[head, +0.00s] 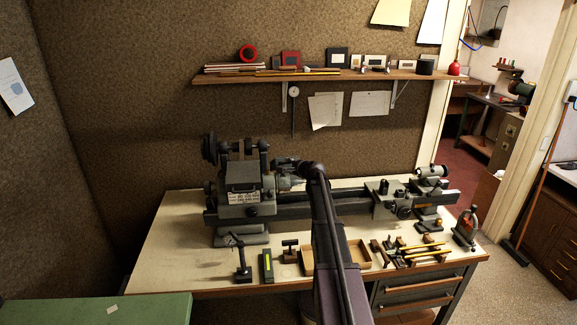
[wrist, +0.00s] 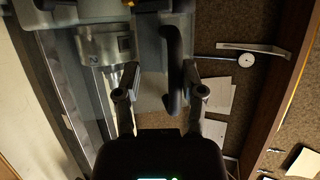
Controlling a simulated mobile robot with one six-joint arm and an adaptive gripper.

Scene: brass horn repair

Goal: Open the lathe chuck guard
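The lathe (head: 240,190) stands on the bench, its grey headstock at left. My gripper (head: 288,165) is over the chuck area just right of the headstock, partly hidden by my arm. In the wrist view my gripper (wrist: 159,70) is open, with its fingers apart. A dark curved bar (wrist: 171,50), perhaps the guard's handle, reaches down between them, nearer the right finger; I cannot tell whether they touch. The round metal chuck (wrist: 104,48) shows left of the fingers.
A wooden shelf (head: 320,76) with small items runs along the wall above. Small tools and an open wooden box (head: 358,254) lie along the bench's front. The tailstock (head: 430,185) stands at right. A green surface (head: 100,309) is at lower left.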

